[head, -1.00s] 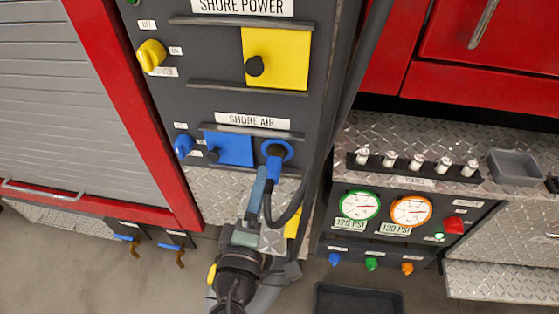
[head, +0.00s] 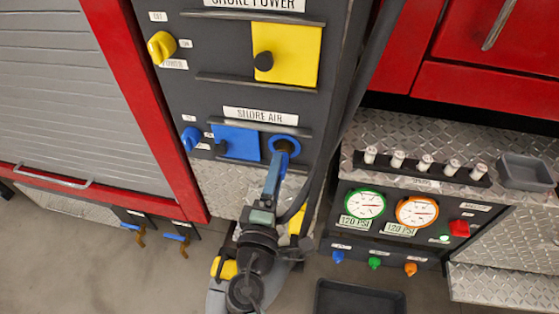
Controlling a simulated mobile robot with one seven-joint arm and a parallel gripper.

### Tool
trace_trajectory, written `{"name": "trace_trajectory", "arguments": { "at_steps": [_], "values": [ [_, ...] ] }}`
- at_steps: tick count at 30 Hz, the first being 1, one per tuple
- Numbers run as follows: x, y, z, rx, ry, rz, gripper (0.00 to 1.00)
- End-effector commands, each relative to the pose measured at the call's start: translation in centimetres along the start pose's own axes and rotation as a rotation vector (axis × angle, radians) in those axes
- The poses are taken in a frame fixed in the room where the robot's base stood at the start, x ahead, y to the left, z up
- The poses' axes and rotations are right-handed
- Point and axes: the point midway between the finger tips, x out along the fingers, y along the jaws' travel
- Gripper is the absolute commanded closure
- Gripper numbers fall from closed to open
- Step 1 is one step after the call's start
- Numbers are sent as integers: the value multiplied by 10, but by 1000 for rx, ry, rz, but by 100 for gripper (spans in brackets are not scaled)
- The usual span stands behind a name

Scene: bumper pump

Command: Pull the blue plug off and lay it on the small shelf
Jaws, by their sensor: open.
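The blue plug (head: 283,148) sits at the round blue SHORE AIR inlet, at the right end of the blue cover plate (head: 236,142). My gripper (head: 277,168) is open, with its fingers reaching up to the plug from below. The fingers hide the plug's lower part, and I cannot tell whether they touch it. A dark cable hangs beside my gripper on its right. A small shelf is not clearly identifiable; narrow dark ledges (head: 262,83) stick out from the panel, and a diamond-plate ledge (head: 415,150) lies to the right.
A yellow SHORE POWER cover (head: 291,55) and a yellow knob (head: 161,46) are above. A blue knob (head: 190,138) is at left. A row of white-topped pegs (head: 425,163) and a grey tray (head: 524,172) occupy the right ledge. A black bin (head: 358,299) is below.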

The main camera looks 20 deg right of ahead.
Motion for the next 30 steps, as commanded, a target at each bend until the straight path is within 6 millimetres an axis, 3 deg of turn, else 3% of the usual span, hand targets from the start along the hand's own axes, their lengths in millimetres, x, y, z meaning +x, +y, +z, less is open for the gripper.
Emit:
{"name": "trace_trajectory", "arguments": {
  "at_steps": [6,12,30],
  "values": [
    [30,-1,1,3,-3,0,28],
    [44,-1,0,2,-2,-1,28],
    [48,0,0,1,-1,-1,28]
  ]
}}
